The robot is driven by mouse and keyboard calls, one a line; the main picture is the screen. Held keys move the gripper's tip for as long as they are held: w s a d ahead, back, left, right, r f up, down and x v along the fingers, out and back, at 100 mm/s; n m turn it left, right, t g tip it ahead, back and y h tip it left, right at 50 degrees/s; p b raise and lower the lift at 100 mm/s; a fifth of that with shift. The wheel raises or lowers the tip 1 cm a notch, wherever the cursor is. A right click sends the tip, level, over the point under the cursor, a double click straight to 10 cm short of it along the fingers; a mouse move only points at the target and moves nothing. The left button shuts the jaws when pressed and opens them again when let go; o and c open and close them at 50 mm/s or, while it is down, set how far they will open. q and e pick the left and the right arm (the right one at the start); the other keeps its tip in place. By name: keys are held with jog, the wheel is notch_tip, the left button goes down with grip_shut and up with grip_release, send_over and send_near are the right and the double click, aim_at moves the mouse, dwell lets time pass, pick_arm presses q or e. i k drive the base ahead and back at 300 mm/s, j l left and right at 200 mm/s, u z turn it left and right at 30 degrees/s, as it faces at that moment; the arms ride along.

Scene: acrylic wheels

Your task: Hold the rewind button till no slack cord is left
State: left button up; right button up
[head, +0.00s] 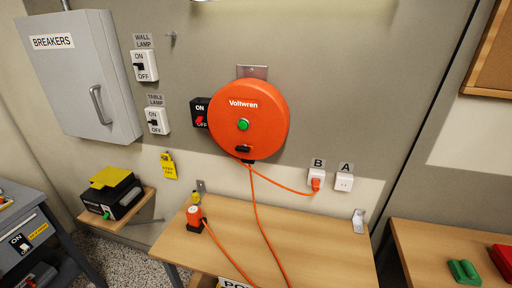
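The round orange cord reel (267,112) marked "Voltwren" is mounted on the wall. A green button (243,125) sits on its front, with a small black part (243,149) below; I cannot see a rewind label on either. One orange cord runs from the reel's underside to an orange plug (316,184) in socket B (317,174). Another orange cord (257,205) hangs from the reel across the wooden table and out of the bottom edge. An orange connector (194,216) stands on the table, its cord (226,255) also leaving below. Neither gripper is in view.
The wooden table (310,242) below the reel is mostly bare. A black switch (200,113) with a red rocker is left of the reel, beside lamp switches (157,121) and a grey breaker box (75,75). Socket A (344,182) is empty. Another table stands at right.

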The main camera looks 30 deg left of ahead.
aim_at(242, 124)
jog(key=k+j+u, duration=0.1)
jog(key=u, duration=1.05)
